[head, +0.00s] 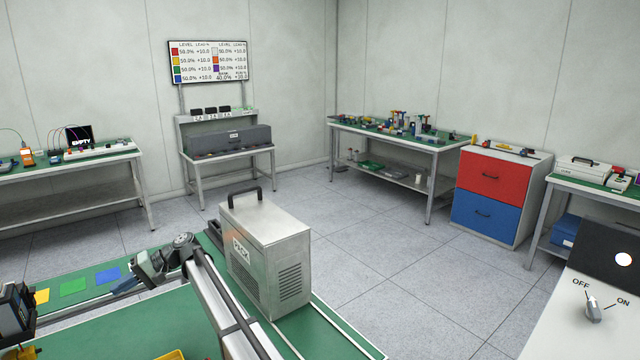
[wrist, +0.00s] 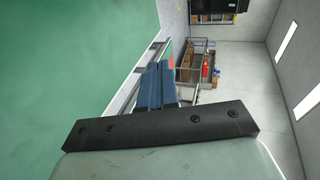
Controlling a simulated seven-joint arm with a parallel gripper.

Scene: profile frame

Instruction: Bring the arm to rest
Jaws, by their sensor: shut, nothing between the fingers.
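My gripper (head: 122,287) reaches left and down from the end of my arm, over the far part of the green bench in the head view. It is beside a blue square marked on the bench top, and I cannot tell its exact height. In the wrist view my gripper (wrist: 158,80) has its two dark blue fingers together, with nothing between them. A black bar with bolts crosses in front of the camera there and hides the finger bases.
A grey metal case (head: 268,258) with a black handle stands close right of my arm on the green bench (head: 85,325). A dark device (head: 15,310) is at the left edge. An OFF/ON knob (head: 593,308) is at lower right. Open floor (head: 390,260) lies beyond.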

